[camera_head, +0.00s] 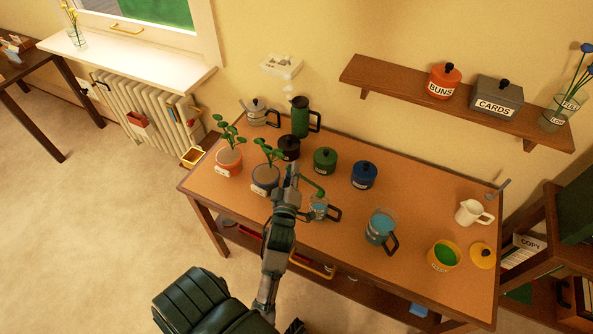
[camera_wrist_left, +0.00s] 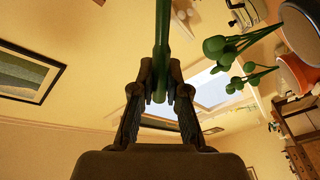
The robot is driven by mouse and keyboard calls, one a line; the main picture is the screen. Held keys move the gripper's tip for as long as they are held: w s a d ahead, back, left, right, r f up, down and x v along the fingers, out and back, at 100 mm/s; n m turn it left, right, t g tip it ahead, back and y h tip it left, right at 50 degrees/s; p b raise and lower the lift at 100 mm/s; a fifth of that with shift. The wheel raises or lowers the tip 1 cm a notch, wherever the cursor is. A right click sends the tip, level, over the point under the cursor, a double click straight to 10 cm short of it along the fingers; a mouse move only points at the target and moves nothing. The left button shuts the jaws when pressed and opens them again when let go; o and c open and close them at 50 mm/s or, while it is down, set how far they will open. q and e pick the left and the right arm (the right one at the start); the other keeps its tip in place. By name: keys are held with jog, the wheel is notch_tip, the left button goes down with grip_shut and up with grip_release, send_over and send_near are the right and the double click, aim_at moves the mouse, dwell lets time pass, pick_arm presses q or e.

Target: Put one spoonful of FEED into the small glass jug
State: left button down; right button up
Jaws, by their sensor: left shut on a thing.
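My left gripper (camera_head: 292,184) is shut on a green spoon (camera_head: 313,187), whose handle also shows between the fingers in the left wrist view (camera_wrist_left: 162,45). The spoon's far end slopes down over the small glass jug (camera_head: 318,210); I cannot tell whether it is inside or above it, or whether it carries anything. The jug has a dark handle and bluish contents, and is partly hidden by my arm. The yellow FEED pot (camera_head: 434,264) stands open at the desk's right front with green contents. Its yellow lid (camera_head: 482,256) lies beside it.
A larger glass jug (camera_head: 378,227) with blue contents stands right of the small one. Potted plants (camera_head: 229,160) are at left, a white jug (camera_head: 470,212) at right. The desk's middle right is clear.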

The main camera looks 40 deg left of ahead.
pick_arm(q)
jog(key=shift+s+a+f+n+y+b, duration=0.1)
jog(key=shift+s+a+f+n+b, duration=0.1)
jog(key=shift+a+f+n+b, duration=0.25)
jog(key=shift+s+a+f+n+y+b, duration=0.15)
jog(key=shift+s+a+f+n, duration=0.1)
jog(key=shift+f+n, duration=0.35)
jog(key=shift+s+a+f+n+y+b, duration=0.1)
jog(key=shift+s+a+f+n+b, duration=0.15)
jog(key=shift+n, duration=0.4)
jog(key=shift+a+f, duration=0.1)
jog(key=shift+f, duration=0.2)
